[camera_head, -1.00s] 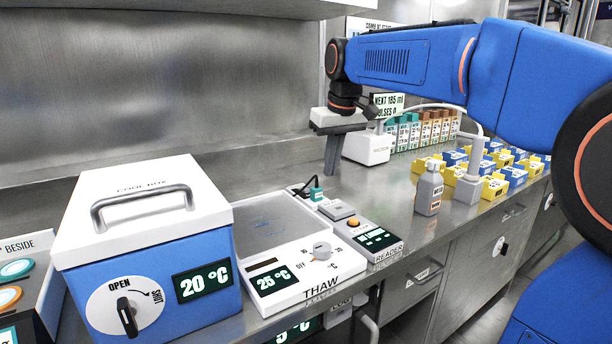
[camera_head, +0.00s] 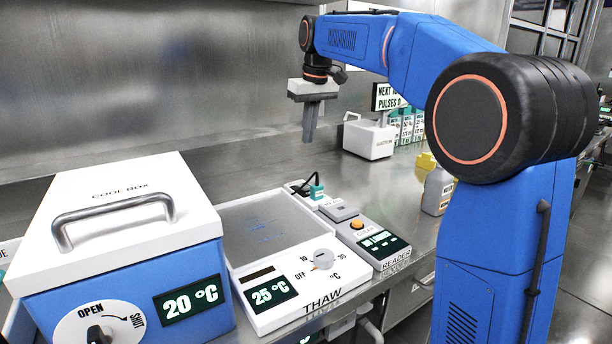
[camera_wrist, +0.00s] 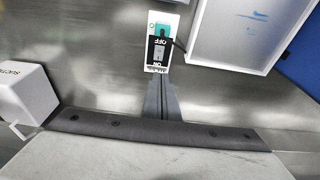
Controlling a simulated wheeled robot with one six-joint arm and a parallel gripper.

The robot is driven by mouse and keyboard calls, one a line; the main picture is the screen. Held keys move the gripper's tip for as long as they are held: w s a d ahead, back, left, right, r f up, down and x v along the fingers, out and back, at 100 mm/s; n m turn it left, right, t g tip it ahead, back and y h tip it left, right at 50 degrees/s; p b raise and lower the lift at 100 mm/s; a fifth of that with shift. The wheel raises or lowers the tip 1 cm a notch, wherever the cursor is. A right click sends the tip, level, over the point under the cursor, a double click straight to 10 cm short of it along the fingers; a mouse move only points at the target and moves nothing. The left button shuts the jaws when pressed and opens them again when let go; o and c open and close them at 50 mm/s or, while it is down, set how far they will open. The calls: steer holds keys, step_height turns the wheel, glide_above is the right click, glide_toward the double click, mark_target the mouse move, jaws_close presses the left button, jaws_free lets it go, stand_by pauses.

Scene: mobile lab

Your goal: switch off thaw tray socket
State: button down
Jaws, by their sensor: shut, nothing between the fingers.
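The socket (camera_head: 313,194) is a small white block with a green plug (camera_head: 316,187) and a black cable, on the counter behind the reader. In the wrist view the socket (camera_wrist: 158,68) shows a black panel marked OFF, with a small grey switch (camera_wrist: 158,53) below the green plug (camera_wrist: 162,31). I cannot tell the switch's position. The thaw tray (camera_head: 325,290) is white with a grey plate, and its display reads 25 °C. My gripper (camera_head: 309,140) is shut and empty, pointing down above the counter behind the socket. In the wrist view its fingertips (camera_wrist: 160,78) appear just below the socket's edge.
A blue cool box (camera_head: 205,255) with a white lid stands left of the tray. The reader (camera_head: 365,240) is right of it. A white dispenser (camera_head: 368,140), a bottle (camera_head: 437,190) and boxes stand farther right. A steel wall is behind my gripper.

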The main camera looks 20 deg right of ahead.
steer(key=shift+f, duration=0.1)
glide_above(302, 186)
steer(key=s, duration=0.2)
steer(key=x, duration=0.4)
steer(key=s+d+x, duration=0.1)
steer(key=x, duration=0.3)
steer(key=s+x, duration=0.1)
steer(key=x, duration=0.3)
steer(key=shift+s+d+f, duration=0.2)
steer(key=shift+d+f, duration=0.05)
steer(key=shift+f, duration=0.6)
steer(key=shift+s, duration=0.1)
steer(key=shift+s+d+f+t, duration=0.1)
steer(key=shift+s+f+t, duration=0.2)
steer(key=shift+f+t, duration=0.25)
steer(key=shift+w, duration=0.1)
steer(key=shift+r, duration=0.1)
steer(key=shift+w+a+r, duration=0.1)
steer(key=shift+w, duration=0.25)
steer(key=shift+w+a+r, duration=0.1)
steer(key=shift+w+a, duration=0.05)
steer(key=shift+w, duration=0.2)
